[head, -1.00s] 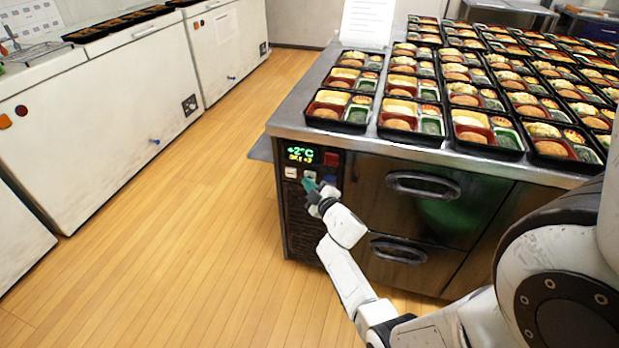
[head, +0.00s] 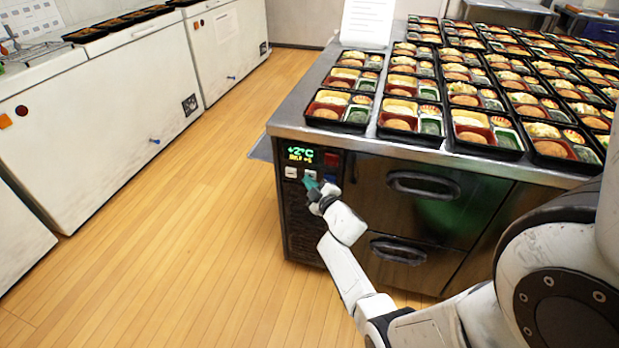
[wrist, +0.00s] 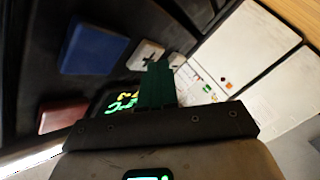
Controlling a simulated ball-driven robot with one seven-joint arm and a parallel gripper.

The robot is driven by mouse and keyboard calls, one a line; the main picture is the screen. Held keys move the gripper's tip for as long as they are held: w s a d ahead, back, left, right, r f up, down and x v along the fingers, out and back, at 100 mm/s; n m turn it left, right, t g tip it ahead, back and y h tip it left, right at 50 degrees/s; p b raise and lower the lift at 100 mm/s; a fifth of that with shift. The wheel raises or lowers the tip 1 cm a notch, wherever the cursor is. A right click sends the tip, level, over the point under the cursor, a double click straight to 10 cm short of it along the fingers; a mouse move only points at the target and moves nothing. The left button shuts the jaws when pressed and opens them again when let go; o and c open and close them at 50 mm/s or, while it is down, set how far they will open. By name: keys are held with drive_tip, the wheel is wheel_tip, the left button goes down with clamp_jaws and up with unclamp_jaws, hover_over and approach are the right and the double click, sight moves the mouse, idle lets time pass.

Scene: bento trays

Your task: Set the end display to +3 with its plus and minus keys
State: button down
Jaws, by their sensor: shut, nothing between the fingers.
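The end display (head: 300,154) is a black panel on the near left corner of the steel counter. It shows green "+2°C" above a small yellow line that seems to end in "+5", though it is blurred. In the wrist view the display (wrist: 122,101) is partly hidden. Below it are two pale keys: the minus key (head: 291,172) at left and the plus key (head: 311,174) at right. The wrist view shows the plus key (wrist: 148,53) with its sign. My gripper (head: 308,183), with green fingers, is shut and empty, its tips at the plus key; touching I cannot tell.
A red button (head: 332,159) and a blue button (wrist: 97,44) sit beside the keys. Several bento trays (head: 337,108) cover the counter top (head: 290,117) above. Drawer handles (head: 423,186) stick out at right. The wooden floor (head: 180,240) at left is clear.

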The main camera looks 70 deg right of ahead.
drive_tip(key=shift+a, duration=0.1)
drive_tip(key=shift+s+a, duration=0.15)
drive_tip(key=shift+a, duration=0.6)
drive_tip(key=a+b, duration=0.2)
drive_tip(key=a, duration=0.3)
drive_tip(key=shift+s+b, duration=0.15)
drive_tip(key=shift+b, duration=0.15)
idle(1.8)
